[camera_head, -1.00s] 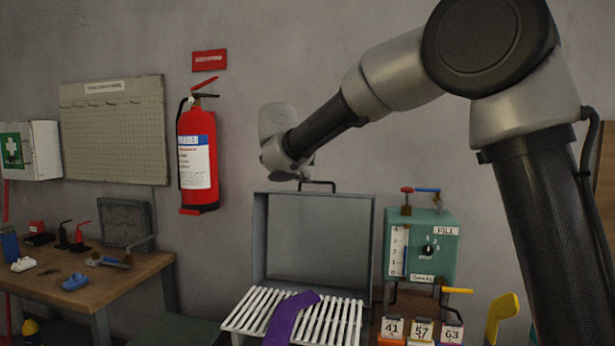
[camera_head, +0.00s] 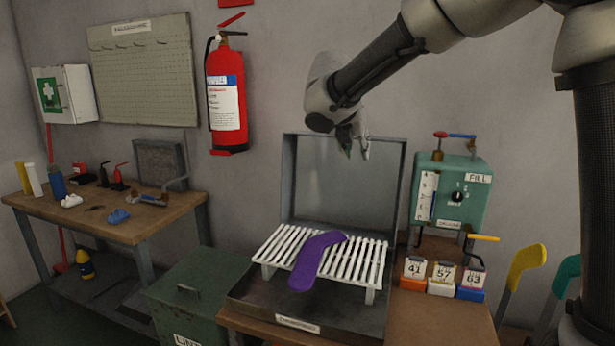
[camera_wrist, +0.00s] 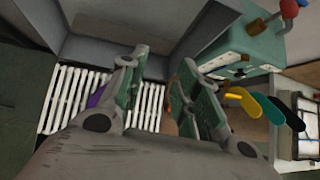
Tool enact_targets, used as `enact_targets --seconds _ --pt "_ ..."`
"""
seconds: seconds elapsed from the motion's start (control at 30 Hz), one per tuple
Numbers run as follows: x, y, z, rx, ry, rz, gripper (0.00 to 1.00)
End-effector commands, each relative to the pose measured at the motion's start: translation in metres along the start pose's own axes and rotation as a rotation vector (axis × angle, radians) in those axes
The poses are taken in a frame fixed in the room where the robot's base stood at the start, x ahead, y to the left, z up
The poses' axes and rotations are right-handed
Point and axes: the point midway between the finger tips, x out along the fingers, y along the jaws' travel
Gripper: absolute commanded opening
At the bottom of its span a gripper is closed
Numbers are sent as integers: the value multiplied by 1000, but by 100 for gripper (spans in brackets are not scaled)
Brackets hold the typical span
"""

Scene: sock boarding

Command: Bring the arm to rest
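My gripper (camera_head: 356,148) hangs at the end of my arm, above the white slatted rack and in front of the open grey metal box (camera_head: 342,190). In the wrist view my gripper (camera_wrist: 160,92) has its two fingers spread apart with nothing between them. A purple sock-shaped piece (camera_head: 314,262) lies across the white slatted rack (camera_head: 362,262), apart from my gripper. In the wrist view only a sliver of the purple piece (camera_wrist: 96,97) shows beside the left finger.
A teal fill unit (camera_head: 451,190) with a dial stands to the right. Numbered boxes 41, 57 and 63 (camera_head: 441,278) sit before it. Yellow (camera_head: 524,272) and teal (camera_head: 566,280) foot forms stand far right. A green bin (camera_head: 190,290) and wooden workbench (camera_head: 130,215) are left.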

Motion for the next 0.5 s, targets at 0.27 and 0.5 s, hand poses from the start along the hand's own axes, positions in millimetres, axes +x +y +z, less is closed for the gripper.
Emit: enact_targets --seconds 0.27,0.5 --pt "-10 -153 -95 1320 273 -259 32" --pt "-57 -278 -206 2398 425 -629 32"
